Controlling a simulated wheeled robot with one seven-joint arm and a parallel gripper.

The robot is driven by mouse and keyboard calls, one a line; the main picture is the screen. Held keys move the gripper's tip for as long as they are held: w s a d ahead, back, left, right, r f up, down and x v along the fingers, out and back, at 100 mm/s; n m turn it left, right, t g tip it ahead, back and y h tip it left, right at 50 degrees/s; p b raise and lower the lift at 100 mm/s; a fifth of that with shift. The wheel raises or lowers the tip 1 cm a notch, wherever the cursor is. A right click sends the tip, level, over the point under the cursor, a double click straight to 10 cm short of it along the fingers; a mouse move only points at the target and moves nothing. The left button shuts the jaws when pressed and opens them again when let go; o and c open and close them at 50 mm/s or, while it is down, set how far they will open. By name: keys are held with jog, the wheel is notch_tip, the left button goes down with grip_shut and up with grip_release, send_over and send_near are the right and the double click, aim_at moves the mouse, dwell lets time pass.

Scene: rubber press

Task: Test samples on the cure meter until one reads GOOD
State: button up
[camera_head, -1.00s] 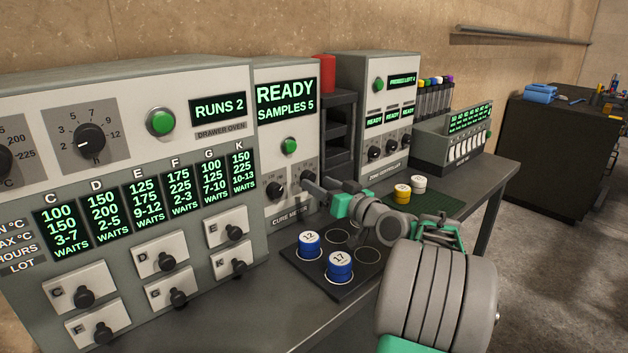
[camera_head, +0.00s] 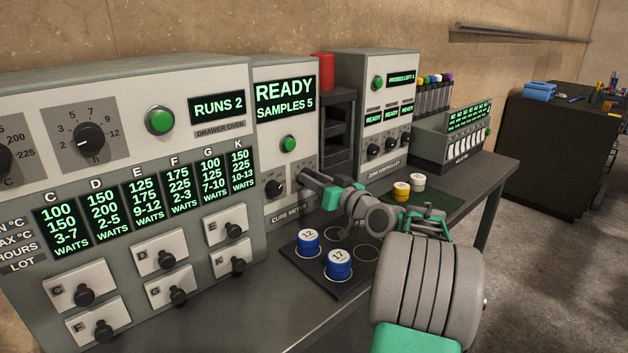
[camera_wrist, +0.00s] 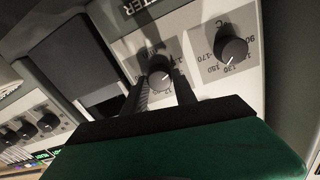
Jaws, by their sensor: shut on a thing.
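The cure meter (camera_head: 300,127) stands in the middle of the bench, with its display (camera_head: 286,98) reading READY, SAMPLES 5. A green button (camera_head: 288,144) sits below the display, and a left knob (camera_head: 273,188) is low on the panel. My gripper (camera_head: 308,180) is at the right knob, which it mostly hides in the head view. In the wrist view my fingers are shut around that knob (camera_wrist: 160,72); the other knob, marked C (camera_wrist: 231,48), is free. Blue samples 12 (camera_head: 308,243) and 17 (camera_head: 339,268) stand on the black tray (camera_head: 310,281). A yellow sample (camera_head: 402,194) and a white sample (camera_head: 418,182) stand farther back.
The drawer oven (camera_head: 125,180), reading RUNS 2, stands left with several knobbed drawers. A zone controller (camera_head: 375,115) and a rack unit (camera_head: 455,140) stand right. A green mat (camera_head: 440,202) lies near the bench's right end. The tray has empty circles partly behind my arm.

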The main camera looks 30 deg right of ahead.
grip_shut()
jog(key=shift+r+m, duration=0.1)
jog(key=shift+m, duration=0.3)
jog(key=shift+m+p, duration=2.2)
jog(key=shift+m, duration=0.9)
jog(key=o, duration=1)
grip_release()
